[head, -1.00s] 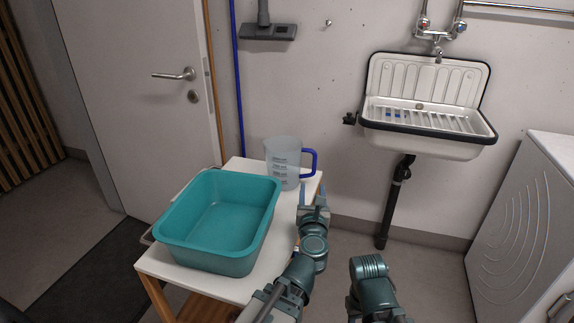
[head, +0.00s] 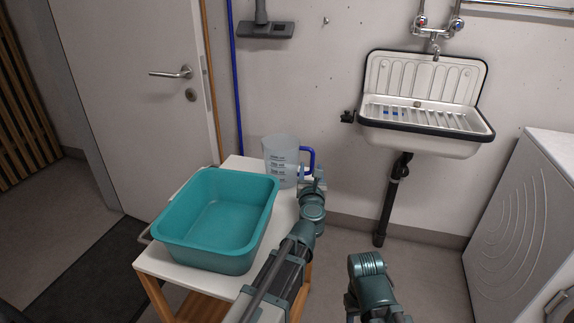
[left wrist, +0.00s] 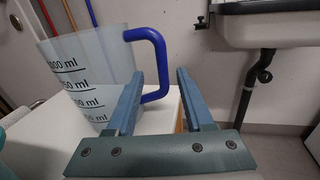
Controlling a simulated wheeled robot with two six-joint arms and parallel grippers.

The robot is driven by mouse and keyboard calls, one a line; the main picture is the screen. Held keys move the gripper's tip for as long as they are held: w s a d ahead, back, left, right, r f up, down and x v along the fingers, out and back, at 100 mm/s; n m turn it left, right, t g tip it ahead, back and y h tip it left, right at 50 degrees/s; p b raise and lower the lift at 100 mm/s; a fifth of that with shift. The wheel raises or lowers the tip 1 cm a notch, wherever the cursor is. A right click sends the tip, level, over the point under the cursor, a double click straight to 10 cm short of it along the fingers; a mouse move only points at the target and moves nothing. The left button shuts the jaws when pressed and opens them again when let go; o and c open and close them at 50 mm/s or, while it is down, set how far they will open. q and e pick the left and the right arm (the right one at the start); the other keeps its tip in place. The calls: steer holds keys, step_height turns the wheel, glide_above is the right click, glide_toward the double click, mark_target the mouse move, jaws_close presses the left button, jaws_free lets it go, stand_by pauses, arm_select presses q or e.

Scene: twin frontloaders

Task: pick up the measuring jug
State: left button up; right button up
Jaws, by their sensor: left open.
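The measuring jug (head: 279,162) is translucent with a blue handle (head: 311,160) on its right side, and stands upright on the back of the white-topped trolley (head: 150,257). The jug (left wrist: 92,75) also shows in the left wrist view with its black markings. My left gripper (head: 318,176) is open at the handle side of the jug. In the left wrist view, the handle (left wrist: 158,60) appears between the two fingers (left wrist: 159,78); the left finger covers part of the jug. I cannot tell whether they touch. My right arm shows at the bottom, its gripper out of view.
A teal basin (head: 217,220) sits on the trolley in front of the jug, left of my left arm. A wall sink (head: 425,105) with a black drain pipe is to the right. A white machine (head: 530,220) stands at the far right.

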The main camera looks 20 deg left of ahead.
mark_target(312, 164)
arm_select(q)
steer(key=x, duration=0.4)
steer(key=shift+w+d, duration=0.15)
jaws_close()
